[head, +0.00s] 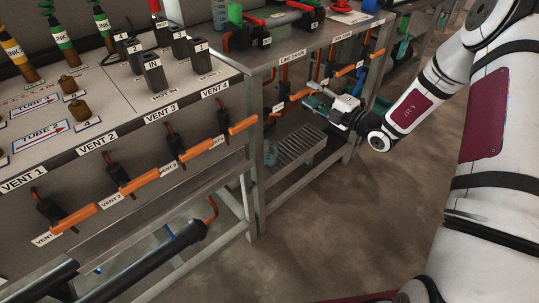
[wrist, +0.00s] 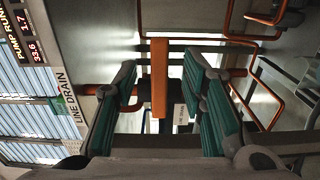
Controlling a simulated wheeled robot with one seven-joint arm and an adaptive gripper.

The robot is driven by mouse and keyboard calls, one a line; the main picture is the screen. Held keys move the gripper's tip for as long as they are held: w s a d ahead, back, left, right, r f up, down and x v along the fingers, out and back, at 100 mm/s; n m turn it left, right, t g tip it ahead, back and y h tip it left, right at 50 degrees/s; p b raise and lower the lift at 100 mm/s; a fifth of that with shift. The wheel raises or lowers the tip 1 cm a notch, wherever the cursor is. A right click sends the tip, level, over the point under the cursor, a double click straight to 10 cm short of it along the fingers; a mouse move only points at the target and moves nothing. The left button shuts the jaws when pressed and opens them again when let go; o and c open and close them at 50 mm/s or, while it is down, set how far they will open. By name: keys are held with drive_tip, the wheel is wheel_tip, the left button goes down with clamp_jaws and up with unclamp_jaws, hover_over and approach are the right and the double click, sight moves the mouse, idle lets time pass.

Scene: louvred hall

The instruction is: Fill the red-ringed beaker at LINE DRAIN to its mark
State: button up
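My gripper (head: 322,101) is at the LINE DRAIN label (head: 292,57) side of the far bench, at valve height. In the wrist view, my gripper (wrist: 160,80) is open, its green-padded fingers on either side of an orange valve handle (wrist: 159,78). Gaps show between the pads and the handle. The LINE DRAIN sign (wrist: 68,108) is at the left of that view. A clear glass vessel (head: 270,153) stands low under the bench, by a slatted grate; I cannot make out a red ring, mark or liquid level on it.
A red-digit pump display (wrist: 28,33) is at the wrist view's upper left. The near bench carries a row of orange VENT handles (head: 191,149). A slatted grate (head: 302,145) lies under the far bench. Open floor (head: 330,215) is in front.

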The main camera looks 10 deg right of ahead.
drive_tip(key=p+v, duration=0.2)
drive_tip(key=v, duration=0.3)
drive_tip(key=shift+s, duration=0.1)
drive_tip(key=shift+d, duration=0.1)
drive_tip(key=v, duration=1.2)
